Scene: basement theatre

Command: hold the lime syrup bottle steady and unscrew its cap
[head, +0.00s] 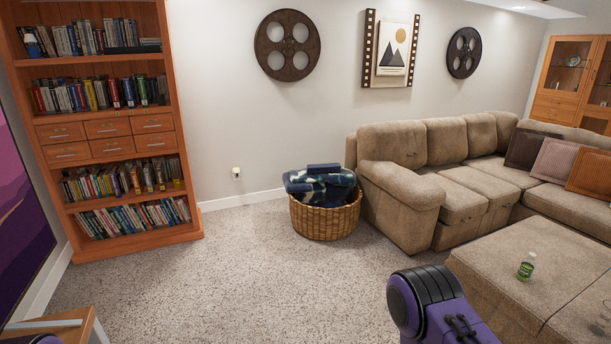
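A small bottle with a green label and a pale top stands upright on the beige ottoman (500,245) at the right. It looks like the lime syrup bottle (525,268), but its label is too small to read. Its top appears to be on. Neither of my grippers shows. A purple and black part of my arm is at the bottom centre, left of the bottle and apart from it in the picture.
Another small object (603,320) is cut off at the right edge. A beige sectional sofa (455,195) stands behind the ottoman. A wicker basket of blankets (325,218) and a wooden bookcase (100,155) line the wall. Open carpet (250,270) lies between. A wooden edge (65,328) shows at lower left.

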